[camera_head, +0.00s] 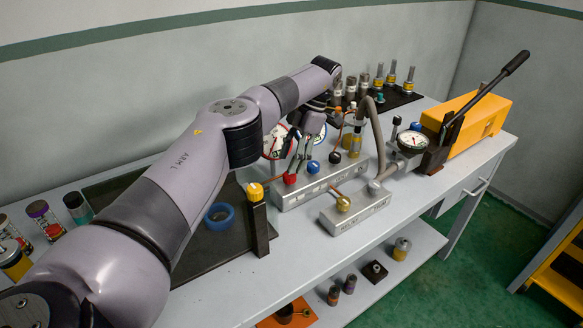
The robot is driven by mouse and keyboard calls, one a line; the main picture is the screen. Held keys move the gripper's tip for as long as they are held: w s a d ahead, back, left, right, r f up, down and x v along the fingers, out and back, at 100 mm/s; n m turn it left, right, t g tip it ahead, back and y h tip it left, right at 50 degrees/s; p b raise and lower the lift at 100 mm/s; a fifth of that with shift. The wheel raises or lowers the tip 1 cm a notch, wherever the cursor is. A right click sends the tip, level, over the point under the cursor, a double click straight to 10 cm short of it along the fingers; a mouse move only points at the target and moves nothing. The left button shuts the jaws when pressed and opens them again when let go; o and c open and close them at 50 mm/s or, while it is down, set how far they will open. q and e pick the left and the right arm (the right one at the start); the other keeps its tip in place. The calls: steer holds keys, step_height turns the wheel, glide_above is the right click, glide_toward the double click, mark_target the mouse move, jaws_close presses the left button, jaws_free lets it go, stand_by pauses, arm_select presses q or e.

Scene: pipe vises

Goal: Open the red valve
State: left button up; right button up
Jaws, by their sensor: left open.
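I cannot tell whether a finger touches the knob. A blue knob (313,167) and a black knob (335,157) sit to the right on the same block (325,183). My right gripper is not in view.
A yellow knob (254,191) tops a dark post in front and to the left. Gauges and hoses crowd behind the gripper. A yellow lever pump (480,117) stands at the right. A blue ring (219,216) lies on a dark mat.

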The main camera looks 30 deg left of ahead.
arm_select(q)
step_height(320, 180, up, 6)
steer(key=shift+f, duration=0.1)
stand_by(0.6)
